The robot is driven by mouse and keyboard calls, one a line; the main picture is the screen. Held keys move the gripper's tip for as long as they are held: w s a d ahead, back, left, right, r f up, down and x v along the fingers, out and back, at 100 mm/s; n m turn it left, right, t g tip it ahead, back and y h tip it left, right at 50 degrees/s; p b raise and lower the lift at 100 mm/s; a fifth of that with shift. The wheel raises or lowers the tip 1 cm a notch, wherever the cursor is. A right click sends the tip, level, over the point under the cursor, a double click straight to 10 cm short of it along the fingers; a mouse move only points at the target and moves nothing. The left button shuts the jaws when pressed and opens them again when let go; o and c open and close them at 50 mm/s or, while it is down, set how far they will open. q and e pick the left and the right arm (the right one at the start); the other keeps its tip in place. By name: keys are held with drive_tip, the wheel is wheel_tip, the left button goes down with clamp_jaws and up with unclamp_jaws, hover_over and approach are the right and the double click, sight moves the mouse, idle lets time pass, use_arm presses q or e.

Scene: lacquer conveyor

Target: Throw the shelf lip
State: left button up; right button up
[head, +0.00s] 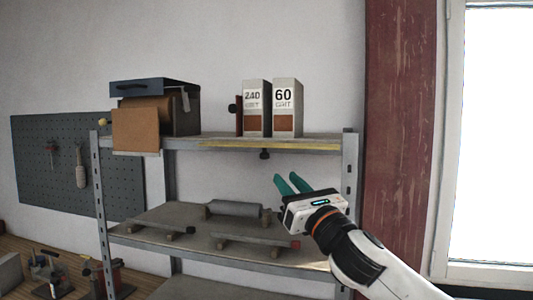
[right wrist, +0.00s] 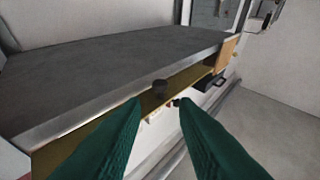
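The top shelf (head: 215,142) has a yellowish strip (head: 285,146) along its front edge, which I take for the shelf lip. A small dark knob (head: 265,154) hangs below the strip. My left gripper is not in view.
On the top shelf stand two boxes marked 240 (head: 257,120) and 60 (head: 287,120), and a dark bin (head: 187,115) with brown sheets (head: 136,130). The lower shelf (head: 165,217) holds a grey roller (head: 236,209) and bars. Metal posts (head: 349,170) flank the shelves.

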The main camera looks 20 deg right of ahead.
sight(267, 158)
drive_tip(key=p+x, duration=0.3)
drive_tip(key=x, duration=0.4)
drive_tip(key=shift+w, duration=0.15)
drive_tip(key=p+x, duration=0.1)
drive_tip(key=x, duration=0.2)
drive_tip(key=shift+w+a+p, duration=0.1)
drive_tip(key=shift+w+p, duration=0.05)
drive_tip(key=shift+p, duration=0.2)
drive_tip(key=shift+w, duration=0.4)
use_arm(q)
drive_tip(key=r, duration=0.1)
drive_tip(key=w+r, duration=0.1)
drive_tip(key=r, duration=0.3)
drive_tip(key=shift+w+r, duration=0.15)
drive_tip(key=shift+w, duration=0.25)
use_arm(e)
drive_tip(key=shift+c, duration=0.2)
clamp_jaws()
